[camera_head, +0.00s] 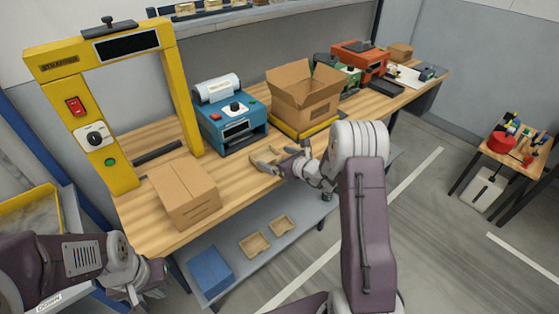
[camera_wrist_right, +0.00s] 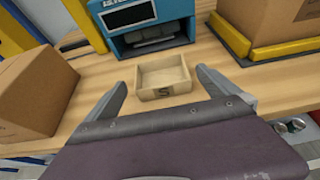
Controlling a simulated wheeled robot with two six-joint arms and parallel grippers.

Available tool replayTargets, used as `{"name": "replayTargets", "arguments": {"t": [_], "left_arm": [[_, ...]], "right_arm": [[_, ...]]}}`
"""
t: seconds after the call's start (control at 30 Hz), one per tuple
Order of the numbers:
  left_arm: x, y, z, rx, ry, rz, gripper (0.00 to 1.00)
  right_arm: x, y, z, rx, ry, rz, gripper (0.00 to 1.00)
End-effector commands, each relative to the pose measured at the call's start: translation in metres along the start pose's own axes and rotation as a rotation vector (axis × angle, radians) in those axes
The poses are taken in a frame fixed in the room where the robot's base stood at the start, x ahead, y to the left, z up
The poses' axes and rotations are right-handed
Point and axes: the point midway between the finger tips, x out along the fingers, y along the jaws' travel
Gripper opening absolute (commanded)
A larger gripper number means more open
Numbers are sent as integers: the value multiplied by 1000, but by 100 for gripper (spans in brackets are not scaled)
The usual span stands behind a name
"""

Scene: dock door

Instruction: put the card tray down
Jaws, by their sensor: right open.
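The card tray (camera_wrist_right: 165,93), a small pale wooden box marked with an S, appears to stand upright on the wooden bench in front of the blue machine. It looks empty. My right gripper (camera_wrist_right: 165,80) is open, with one finger on each side of the tray and a gap to both. In the head view, my right gripper (camera_head: 266,158) is low over the bench's front part, and the tray is hard to make out between its fingers. My left gripper (camera_head: 150,286) is at the lower left, off the bench's front edge; its fingers are unclear.
A closed carton (camera_head: 185,193) and a yellow strapping frame (camera_head: 185,90) stand left of the tray. The blue machine (camera_head: 232,118) is behind it. An open carton (camera_head: 304,95) sits on a yellow-edged base to the right. Two similar trays (camera_head: 254,244) lie on the lower shelf.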

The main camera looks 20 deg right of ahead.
Motion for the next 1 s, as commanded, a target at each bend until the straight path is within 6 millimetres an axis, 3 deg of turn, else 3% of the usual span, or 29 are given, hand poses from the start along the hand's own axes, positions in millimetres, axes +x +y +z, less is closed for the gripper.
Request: {"name": "replayTargets", "arguments": {"t": [0.13,0.33,0.4,0.47,0.57,0.6,0.7,0.83,0.9,1.0], "left_arm": [[2,0,0,0,0,0,0],[2,0,0,0,0,0,0],[2,0,0,0,0,0,0],[2,0,0,0,0,0,0],[2,0,0,0,0,0,0],[2,0,0,0,0,0,0],[2,0,0,0,0,0,0],[2,0,0,0,0,0,0],[2,0,0,0,0,0,0],[2,0,0,0,0,0,0]], "right_arm": [[-16,-1,0,-1,0,-2,100],[-21,1,0,-4,1,3,100],[-22,15,1,-47,18,43,100],[-28,46,-1,-150,56,138,100],[-60,124,-20,-476,162,406,100],[-82,152,-34,-646,206,530,100],[-143,194,-74,-1095,291,820,100],[-212,194,-112,-1683,339,1130,100],[-235,182,-121,-1953,335,1252,100],[-252,166,-124,-2238,316,1364,100]]}}
